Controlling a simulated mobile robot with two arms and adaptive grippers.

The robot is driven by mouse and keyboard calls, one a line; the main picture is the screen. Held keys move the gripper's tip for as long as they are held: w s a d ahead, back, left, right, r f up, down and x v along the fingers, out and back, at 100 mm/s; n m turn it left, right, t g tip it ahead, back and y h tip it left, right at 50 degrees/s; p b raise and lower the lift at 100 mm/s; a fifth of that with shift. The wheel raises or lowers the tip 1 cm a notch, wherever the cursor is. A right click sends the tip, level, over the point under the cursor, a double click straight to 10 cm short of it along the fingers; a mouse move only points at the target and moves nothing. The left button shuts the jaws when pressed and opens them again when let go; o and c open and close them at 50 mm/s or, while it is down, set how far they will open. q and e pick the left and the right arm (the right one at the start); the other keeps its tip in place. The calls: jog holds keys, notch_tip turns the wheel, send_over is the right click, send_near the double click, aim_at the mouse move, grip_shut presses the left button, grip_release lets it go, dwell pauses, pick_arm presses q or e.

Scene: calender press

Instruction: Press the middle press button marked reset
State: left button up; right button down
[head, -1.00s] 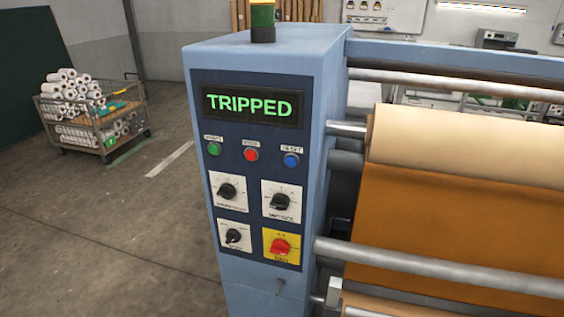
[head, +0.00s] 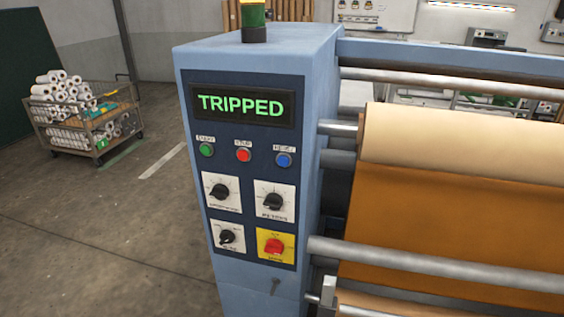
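The blue press cabinet (head: 330,110) stands in the middle of the head view. Its dark control panel (head: 240,130) has a display (head: 240,105) reading TRIPPED in green. Below it is a row of a green button (head: 206,150), a red button (head: 243,155) and a blue button (head: 283,160). Their small labels are blurred; the middle red one's seems to read STOP and the right blue one's seems to read RESET. Neither of my grippers is in view, and nothing covers the buttons.
Below the buttons are black knobs (head: 220,191) and a red switch (head: 274,246) on a yellow plate. Rollers (head: 430,268) with tan and orange sheet (head: 450,210) extend right. A cart of white rolls (head: 85,110) stands at left. The floor before it is clear.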

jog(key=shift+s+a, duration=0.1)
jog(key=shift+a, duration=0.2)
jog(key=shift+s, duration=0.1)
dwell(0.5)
